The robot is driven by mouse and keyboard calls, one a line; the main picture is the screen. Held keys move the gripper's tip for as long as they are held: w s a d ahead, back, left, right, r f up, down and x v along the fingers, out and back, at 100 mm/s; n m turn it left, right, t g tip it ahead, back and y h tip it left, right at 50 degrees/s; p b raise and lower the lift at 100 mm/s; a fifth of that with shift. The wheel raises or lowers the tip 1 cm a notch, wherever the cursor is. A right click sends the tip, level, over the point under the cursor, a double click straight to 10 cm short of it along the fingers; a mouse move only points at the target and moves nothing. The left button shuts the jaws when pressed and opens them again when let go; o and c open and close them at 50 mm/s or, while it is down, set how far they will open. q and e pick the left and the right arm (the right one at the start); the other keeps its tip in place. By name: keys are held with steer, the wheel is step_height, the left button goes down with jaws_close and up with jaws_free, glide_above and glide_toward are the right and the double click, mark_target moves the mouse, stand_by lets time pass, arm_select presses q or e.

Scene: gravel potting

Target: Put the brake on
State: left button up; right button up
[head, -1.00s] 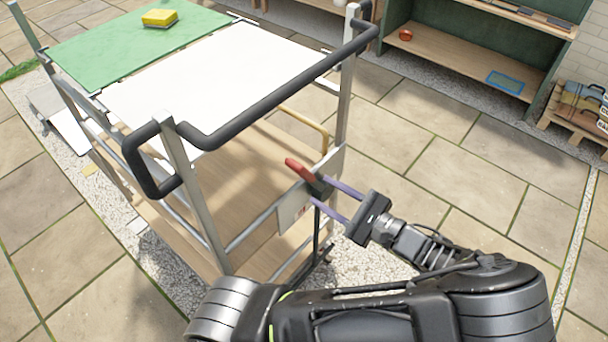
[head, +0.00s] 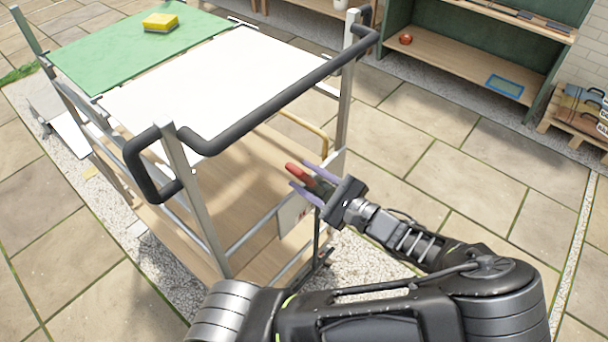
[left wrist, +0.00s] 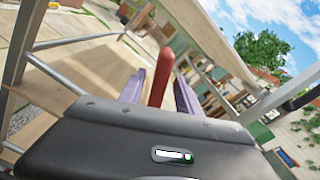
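The trolley has a black push handle (head: 270,108) and a red-tipped brake lever (head: 298,173) on its near right side, above a pale plate (head: 293,213). My left gripper (head: 301,176) reaches the lever with its two purple fingers, one on each side of it. In the left wrist view the red lever (left wrist: 160,78) stands between the fingers, with gaps on both sides. The gripper is open and not closed on the lever. The lever's base is partly hidden by the gripper. My right gripper is not in view.
A wooden shelf unit (head: 455,70) stands behind, with a pallet of bags (head: 578,115) at the right. Paving right of the trolley is clear.

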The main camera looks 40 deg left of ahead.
arm_select(q)
steer(key=shift+a, duration=0.45)
steer(key=shift+c, duration=0.3)
jaws_close()
stand_by(0.9)
